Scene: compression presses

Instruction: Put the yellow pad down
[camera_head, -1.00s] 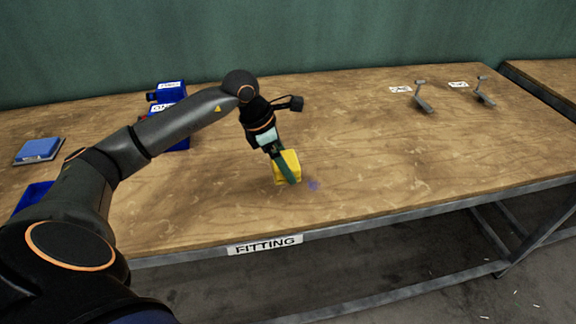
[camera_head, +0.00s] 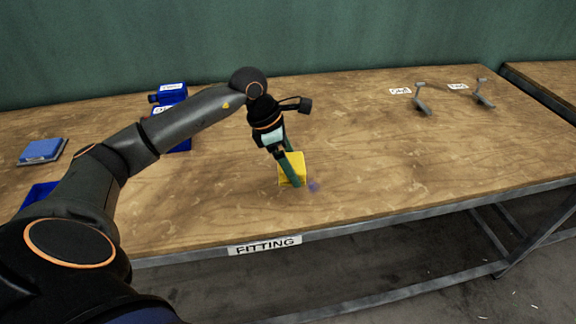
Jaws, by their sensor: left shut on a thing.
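The yellow pad (camera_head: 290,169) is at the middle of the wooden table, toward its front edge. My left gripper (camera_head: 295,182) points down at it, with its green fingers on the pad, shut on it. One finger crosses the pad's front face and hides part of it. I cannot tell whether the pad's underside touches the table. My right gripper is not in view.
A blue pad on a grey base (camera_head: 41,151) lies at the far left. Two grey presses (camera_head: 422,100) (camera_head: 484,95) with labels stand at the back right.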

